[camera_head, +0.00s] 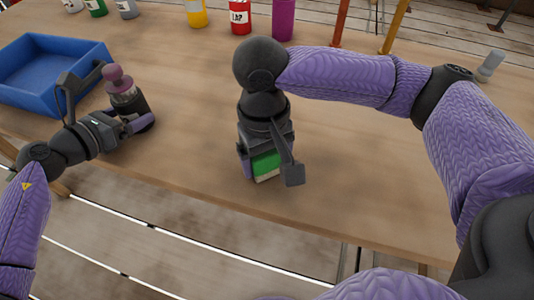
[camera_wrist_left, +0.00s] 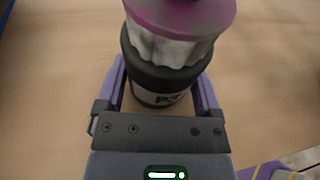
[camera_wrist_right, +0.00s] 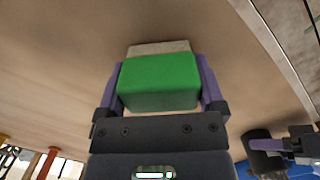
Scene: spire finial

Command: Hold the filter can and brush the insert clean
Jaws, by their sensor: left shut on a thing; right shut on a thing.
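The filter can (camera_head: 143,113) is black and stands on the table at the left, just right of the blue bin. Its insert (camera_head: 124,97) is pale and pleated with a purple cap on top; the left wrist view shows the insert (camera_wrist_left: 168,48) sitting upright in the can's mouth. My left gripper (camera_head: 135,119) is shut on the can's sides. My right gripper (camera_head: 262,158) points down near the table's middle, shut on a green brush (camera_head: 266,164). In the right wrist view the brush (camera_wrist_right: 160,82) has a pale bristle end beyond the fingers. The brush is well apart from the can.
An open blue bin (camera_head: 90,53) stands at the far left. A yellow bottle (camera_head: 196,13), a red labelled bottle (camera_head: 240,17) and a purple one (camera_head: 283,20) line the back with others. A small grey bottle (camera_head: 490,66) stands far right. The table between the grippers is clear.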

